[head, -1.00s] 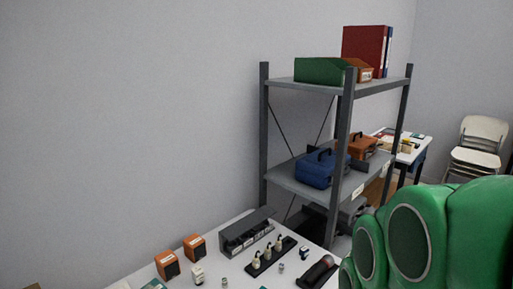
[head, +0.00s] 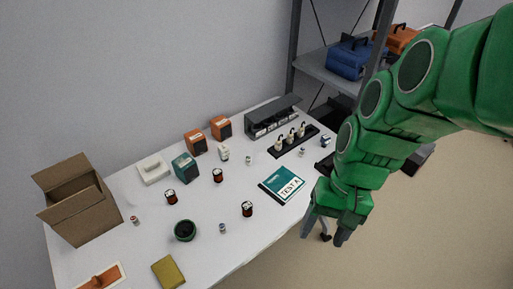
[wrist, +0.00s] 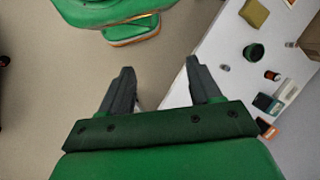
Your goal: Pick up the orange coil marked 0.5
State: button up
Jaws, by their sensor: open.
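Three small dark coils with orange-brown windings stand on the white table in the head view: one at the left (head: 171,196), one in the middle (head: 217,175) and one nearer the front edge (head: 247,209). Their markings are too small to read, so I cannot tell which is marked 0.5. One coil also shows in the wrist view (wrist: 272,76). My gripper (head: 323,232) is open and empty, pointing down beyond the table's right front edge, apart from all coils. Its two fingers show in the wrist view (wrist: 160,66).
The table (head: 145,225) also holds a green bowl (head: 185,230), a teal TEST A booklet (head: 282,185), a yellow pad (head: 168,272), orange boxes (head: 195,142), a cardboard box (head: 80,205) and a black rack (head: 293,141). A grey shelf (head: 320,68) stands behind at the right.

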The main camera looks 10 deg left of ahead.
jog(key=w+a+f+m+g+y, duration=0.1)
jog(key=w+a+f+m+y, duration=0.1)
jog(key=w+a+f+y, duration=0.35)
jog(key=m+t+y, duration=0.2)
jog(key=m+y, duration=0.3)
jog(key=m, duration=0.8)
send_near(244, 206)
jog(key=a+f, duration=0.2)
jog(key=f, duration=0.1)
jog(key=shift+s+a, duration=0.3)
jog(key=shift+s, duration=0.05)
jog(key=shift+w+f+m+y, duration=0.15)
jog(key=shift+f+m+y, duration=0.1)
jog(key=shift+f+m, duration=0.25)
jog(key=shift+x, duration=1.2)
jog(key=shift+a+f, duration=0.15)
jog(key=shift+a, duration=0.9)
jog(key=shift+a+f, duration=0.2)
jog(key=shift+a, duration=0.85)
jog(key=shift+s+a+f, duration=0.25)
jog(key=shift+a, duration=0.3)
jog(key=shift+c, duration=0.2)
